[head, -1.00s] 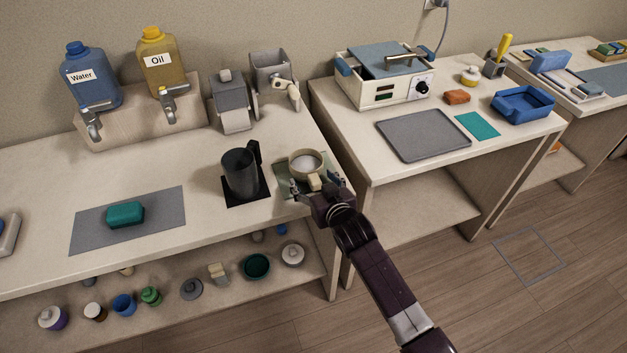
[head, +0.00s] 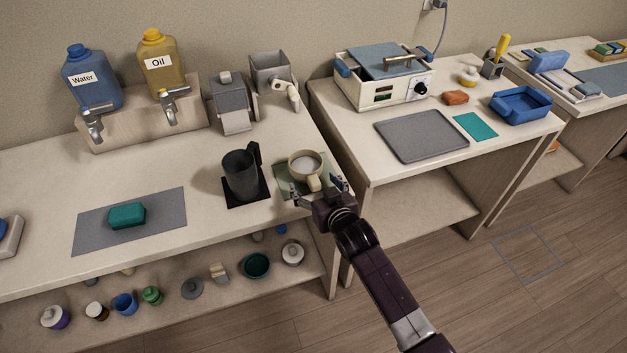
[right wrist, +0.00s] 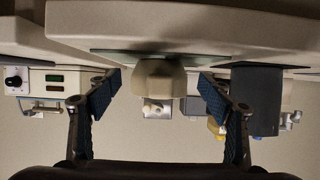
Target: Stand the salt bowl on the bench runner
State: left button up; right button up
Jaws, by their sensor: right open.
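The salt bowl (head: 305,163), cream with white contents and a stubby handle, stands upright on a green mat (head: 284,183) at the right end of the left bench. My right gripper (head: 321,191) is open at the bench's front edge, its fingers apart beside the handle. In the right wrist view, which looks upside down, the salt bowl's handle (right wrist: 160,78) lies between the open fingers (right wrist: 160,88), with gaps on both sides. A long grey mat (head: 92,230), possibly the bench runner, lies further left under a teal block (head: 127,215). My left gripper is out of view.
A dark mug (head: 240,176) stands on a black mat close left of the salt bowl. Water (head: 92,80) and oil (head: 158,65) jugs stand at the back. Several small pots fill the shelf below. Clear bench lies between the mug and the grey mat.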

jog(key=shift+p+v, duration=2.75)
jog(key=shift+v, duration=0.55)
jog(key=shift+s+d+r, duration=0.1)
jog(key=shift+s+d, duration=0.05)
jog(key=shift+s, duration=0.15)
jog(key=v, duration=1.1)
jog(key=shift+r, duration=0.2)
jog(key=shift+f, duration=0.1)
